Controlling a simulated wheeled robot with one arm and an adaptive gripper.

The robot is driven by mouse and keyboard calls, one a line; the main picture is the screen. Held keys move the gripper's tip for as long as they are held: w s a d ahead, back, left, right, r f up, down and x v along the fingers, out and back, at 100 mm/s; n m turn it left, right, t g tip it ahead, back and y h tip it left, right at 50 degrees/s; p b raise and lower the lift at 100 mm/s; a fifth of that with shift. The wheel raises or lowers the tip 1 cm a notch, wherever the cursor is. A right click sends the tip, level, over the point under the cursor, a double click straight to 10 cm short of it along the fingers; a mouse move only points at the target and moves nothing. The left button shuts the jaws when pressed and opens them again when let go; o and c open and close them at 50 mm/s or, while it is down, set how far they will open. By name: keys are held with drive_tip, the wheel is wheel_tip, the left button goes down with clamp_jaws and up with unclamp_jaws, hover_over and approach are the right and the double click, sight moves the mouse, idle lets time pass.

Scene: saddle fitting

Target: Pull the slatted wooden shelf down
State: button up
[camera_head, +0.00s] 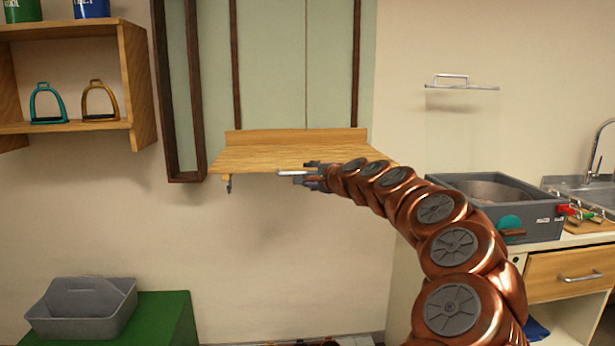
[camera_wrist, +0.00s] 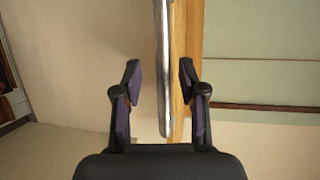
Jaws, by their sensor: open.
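The slatted wooden shelf (camera_head: 265,156) juts out from the wall panel with its top surface showing, roughly level. In the wrist view, its wooden edge (camera_wrist: 179,75) runs upright through the middle. A pale metal bar (camera_wrist: 165,60) lies along this edge; part of it shows in the head view (camera_head: 291,173). My gripper (camera_head: 309,176) is at the shelf's front edge. In the wrist view, its two fingers (camera_wrist: 159,78) are apart, one on each side of the bar and shelf edge. I cannot tell whether either finger touches. My arm hides the shelf's right front.
A wall shelf (camera_head: 138,85) with two stirrups hangs at left. A dark-framed panel (camera_head: 185,90) stands left of the slatted shelf. A grey basin unit (camera_head: 500,205) sits on the right counter. A grey caddy (camera_head: 83,310) rests on a green block (camera_head: 165,320) at lower left.

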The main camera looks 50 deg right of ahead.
drive_tip(key=v, duration=1)
idle(0.4)
drive_tip(key=w+a+f+n+g+y, duration=0.1)
drive_tip(key=w+a+f+n+y, duration=0.15)
drive_tip(key=a, duration=0.45)
drive_tip(key=w+a+f+n+y, duration=0.1)
drive_tip(key=w+a+n+y, duration=0.15)
drive_tip(key=a, duration=0.45)
drive_tip(key=s+a+f+n+g+y, duration=0.2)
drive_tip(key=a+f+n+g, duration=0.4)
drive_tip(key=a, duration=0.7)
drive_tip(key=s+a+f+n+g+y, duration=0.2)
drive_tip(key=s+a+f+n, duration=0.15)
drive_tip(key=a+f, duration=0.75)
drive_tip(key=s+a+f+n+g+h, duration=0.25)
drive_tip(key=s+f+n+g, duration=0.2)
drive_tip(key=s, duration=0.75)
drive_tip(key=s+a+f+n+g+h, duration=0.2)
drive_tip(key=s+a+f+n+g, duration=0.25)
drive_tip(key=s, duration=0.85)
wheel_tip(320, 180, up, 18)
drive_tip(key=w+t+p, duration=0.1)
drive_tip(key=p, duration=1.6)
drive_tip(key=shift+d+m+y, duration=0.35)
drive_tip(key=shift+d, duration=0.05)
